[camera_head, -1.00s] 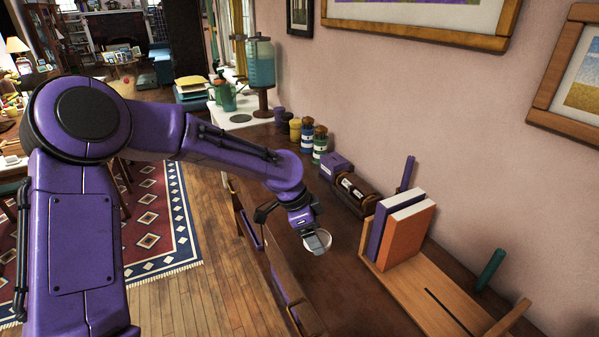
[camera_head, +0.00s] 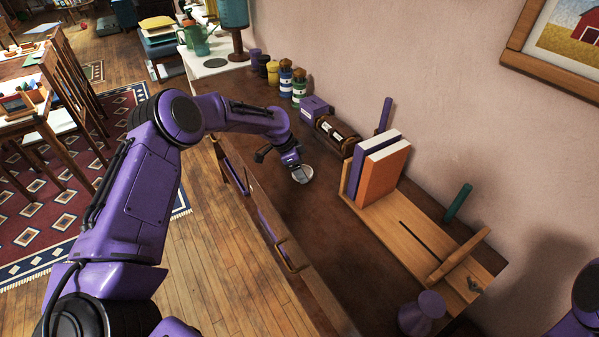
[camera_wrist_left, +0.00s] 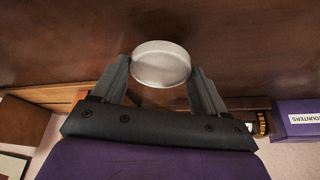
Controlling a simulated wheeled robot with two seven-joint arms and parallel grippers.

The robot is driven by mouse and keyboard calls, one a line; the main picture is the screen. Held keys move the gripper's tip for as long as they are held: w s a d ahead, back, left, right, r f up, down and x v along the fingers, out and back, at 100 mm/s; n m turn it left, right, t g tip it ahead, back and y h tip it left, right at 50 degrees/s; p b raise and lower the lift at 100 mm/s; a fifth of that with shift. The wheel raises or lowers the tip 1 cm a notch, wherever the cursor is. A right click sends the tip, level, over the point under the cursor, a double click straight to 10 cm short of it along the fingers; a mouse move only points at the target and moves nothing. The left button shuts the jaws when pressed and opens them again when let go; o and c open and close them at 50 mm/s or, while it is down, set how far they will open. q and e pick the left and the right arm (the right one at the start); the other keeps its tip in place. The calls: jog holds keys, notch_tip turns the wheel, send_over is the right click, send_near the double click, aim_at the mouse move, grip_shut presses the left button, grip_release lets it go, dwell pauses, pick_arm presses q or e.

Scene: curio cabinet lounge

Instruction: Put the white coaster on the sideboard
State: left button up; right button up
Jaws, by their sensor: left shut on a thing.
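The white coaster (camera_head: 302,174) is a small round disc held at the fingertips of my left gripper (camera_head: 297,166). In the left wrist view the coaster (camera_wrist_left: 161,64) sits between the two dark fingers of the left gripper (camera_wrist_left: 160,74), which are shut on its edges. The sideboard (camera_head: 335,230) is a long dark brown top along the pink wall, and the coaster is over its bare middle part. I cannot tell whether the coaster touches the wood or hangs just above it. My right gripper is not in view.
A wooden book rack (camera_head: 405,240) with a purple and an orange book (camera_head: 385,172) stands to the right. A purple box (camera_head: 316,108), a dark brown holder (camera_head: 337,135) and several bottles (camera_head: 286,80) line the wall. A purple waisted object (camera_head: 421,313) stands at the near end.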

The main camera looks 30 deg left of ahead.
pick_arm(q)
notch_tip(320, 180, down, 2)
jog(key=shift+s+f+p, duration=0.1)
jog(key=shift+p, duration=0.25)
jog(key=shift+f, duration=0.1)
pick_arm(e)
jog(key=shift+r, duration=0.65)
pick_arm(q)
jog(key=shift+f+b, duration=0.2)
jog(key=shift+b, duration=0.2)
jog(key=o, duration=1.1)
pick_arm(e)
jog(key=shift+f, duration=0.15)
pick_arm(q)
jog(key=shift+r+p, duration=0.25)
jog(key=shift+p, duration=0.05)
jog(key=shift+a+r, duration=0.1)
jog(key=shift+r, duration=0.25)
jog(key=b+v, duration=0.2)
jog(key=v, duration=0.9)
jog(key=shift+s+r+b, duration=0.1)
jog(key=shift+r+b, duration=0.05)
jog(key=shift+b, duration=0.15)
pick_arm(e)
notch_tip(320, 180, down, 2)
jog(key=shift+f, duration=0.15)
